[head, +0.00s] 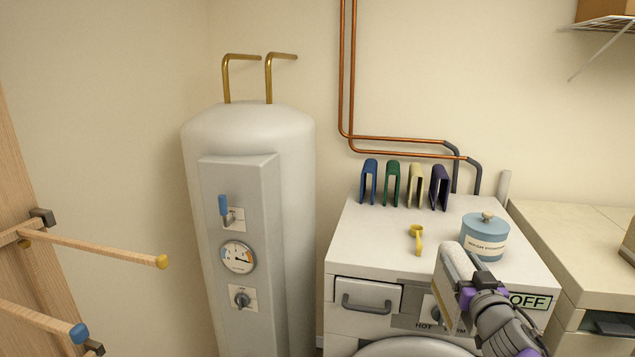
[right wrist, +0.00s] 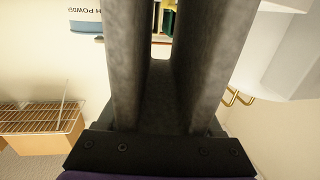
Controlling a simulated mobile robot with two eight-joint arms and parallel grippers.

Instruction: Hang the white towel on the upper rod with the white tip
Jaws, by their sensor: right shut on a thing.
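My right gripper (head: 474,277) is in front of the washing machine's top right. It is shut on a white folded thing that looks like the white towel (head: 453,262). In the right wrist view its two dark fingers (right wrist: 162,55) fill the middle, and the towel is not clearly made out there. An upper wooden rod (head: 100,249) with a yellow tip and a lower rod (head: 38,318) with a blue tip stick out at the left. No white tip shows. My left gripper is not in view.
The washing machine (head: 390,235) bears blue, green, cream and dark purple folded cloths, a yellow scoop (head: 416,239) and a blue powder jar (head: 485,240). A white water tank (head: 298,190) stands between machine and rods. A counter (head: 580,235) is at right.

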